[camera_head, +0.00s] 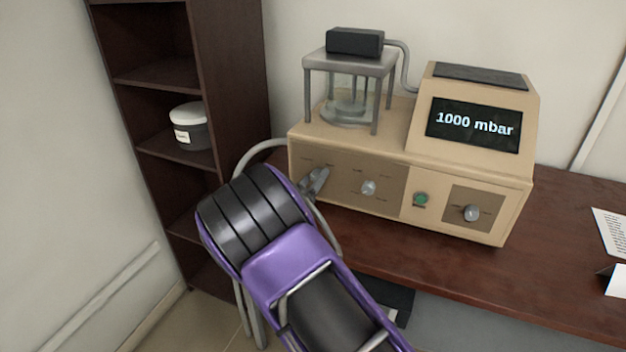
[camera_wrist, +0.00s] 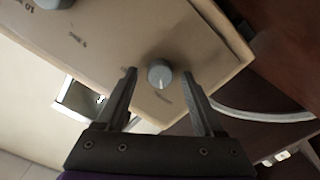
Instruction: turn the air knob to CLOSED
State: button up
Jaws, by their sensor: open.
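A beige instrument (camera_head: 400,215) with a brown front panel stands on the table, and its display reads 1000 mbar. My gripper (camera_head: 318,182) is at the left end of this panel in the head view and covers most of what is there. In the wrist view, a grey round knob (camera_wrist: 159,74) with a pale pointer mark towards the bottom of the picture sits between the tips of my open gripper (camera_wrist: 159,76), with a gap on both sides. Its small labels are unreadable, so I cannot tell from them whether it is the air knob.
Another knob (camera_head: 368,187), a green button (camera_head: 421,199) and a right-hand knob (camera_head: 471,212) are on the same front. A glass chamber (camera_head: 350,95) stands on top. A dark shelf (camera_head: 235,80) with a white-lidded jar (camera_head: 190,125) is at left. Papers (camera_head: 612,230) lie at right.

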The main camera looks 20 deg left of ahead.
jog(key=s+a, duration=0.1)
jog(key=s, duration=1.6)
jog(key=shift+a, duration=0.2)
